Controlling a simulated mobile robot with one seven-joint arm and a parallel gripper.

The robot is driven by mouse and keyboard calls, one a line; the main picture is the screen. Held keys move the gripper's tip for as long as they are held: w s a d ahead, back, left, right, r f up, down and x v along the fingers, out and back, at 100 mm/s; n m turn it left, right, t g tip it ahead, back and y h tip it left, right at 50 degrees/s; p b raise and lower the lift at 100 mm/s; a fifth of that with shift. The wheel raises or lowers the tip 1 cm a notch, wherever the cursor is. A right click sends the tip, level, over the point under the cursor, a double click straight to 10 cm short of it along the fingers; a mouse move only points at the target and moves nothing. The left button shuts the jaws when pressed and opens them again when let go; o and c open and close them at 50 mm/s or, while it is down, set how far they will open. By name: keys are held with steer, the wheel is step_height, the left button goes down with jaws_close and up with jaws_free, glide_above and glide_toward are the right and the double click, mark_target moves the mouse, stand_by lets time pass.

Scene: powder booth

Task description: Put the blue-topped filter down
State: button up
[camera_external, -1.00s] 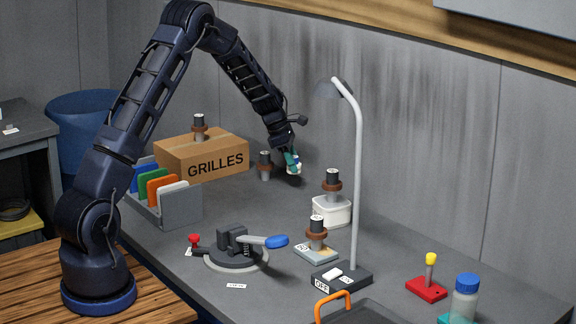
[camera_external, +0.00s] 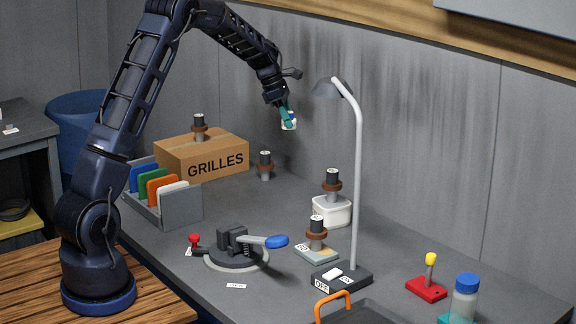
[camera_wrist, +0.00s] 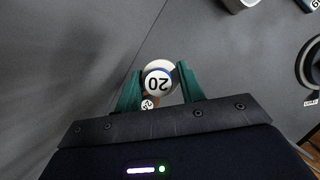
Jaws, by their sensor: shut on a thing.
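My gripper (camera_external: 288,118) has teal fingers and is shut on a small white piece (camera_external: 289,125), high above the back of the desk. A small numbered disc (camera_wrist: 148,104) shows below the filter in the wrist view.
A GRILLES carton (camera_external: 203,160) carries another collared post. More posts stand on a white block (camera_external: 331,212) and a grey pad (camera_external: 317,253). A lamp (camera_external: 356,180) rises at right. A clamp (camera_external: 237,250) and a file rack (camera_external: 181,207) stand nearer. Desk behind the clamp is clear.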

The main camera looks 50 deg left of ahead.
steer(key=s+a+n+t+y, duration=0.1)
steer(key=s+a+n, duration=0.1)
steer(key=s+a, duration=0.8)
steer(key=s+a+n, duration=0.2)
steer(key=s+a, duration=0.4)
steer(key=a, duration=0.7)
steer(key=s+a+n+y, duration=0.1)
steer(key=s+a+n, duration=0.1)
steer(key=s+a, duration=0.75)
steer(key=s+a+n+y, duration=0.15)
steer(key=s+a, duration=0.45)
steer(key=s, duration=0.7)
steer(key=shift+t+h, duration=0.3)
steer(key=shift+h, duration=0.15)
steer(key=f, duration=1.9)
steer(key=shift+s+d+f, duration=0.15)
steer(key=shift+s+f, duration=0.05)
steer(key=shift+f, duration=0.2)
steer(key=o, duration=1)
steer(key=shift+f, duration=0.1)
steer(key=v, duration=1.2)
